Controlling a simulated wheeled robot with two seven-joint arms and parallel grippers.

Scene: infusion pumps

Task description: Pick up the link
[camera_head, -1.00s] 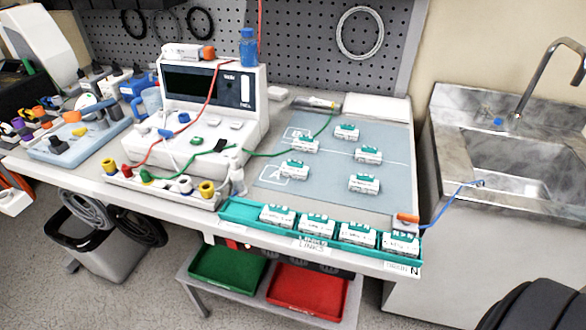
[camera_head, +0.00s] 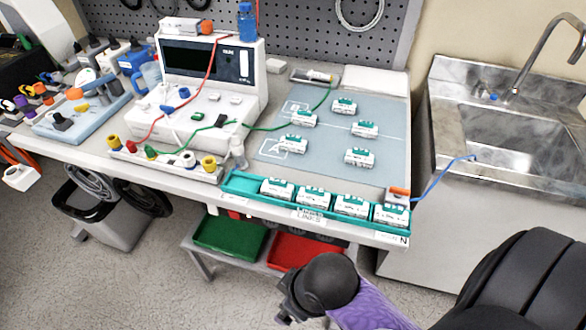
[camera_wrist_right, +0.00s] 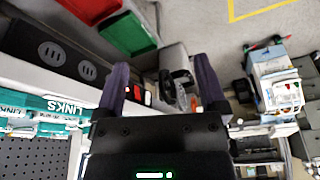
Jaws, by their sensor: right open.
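Several white links with teal tops stand in a row in the teal tray (camera_head: 232,188) at the bench's front edge; the leftmost is one link (camera_head: 277,190) and the rightmost is another link (camera_head: 391,214). More similar blocks, such as one block (camera_head: 360,157), lie on the blue-grey mat (camera_head: 323,180). My right gripper (camera_wrist_right: 161,75) is open with nothing between its two dark fingers. In the head view it is low in front of the bench, below the tray and apart from it. The tray's "LINKS" label (camera_wrist_right: 66,105) shows at the left of the wrist view. My left gripper is not in view.
A white pump unit (camera_head: 208,90) with red and green leads stands left of the mat. A sink (camera_head: 510,135) is at the right. A green bin (camera_head: 230,235) and a red bin (camera_head: 290,250) sit on a shelf below. A blue lead hangs near the tray's right end.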

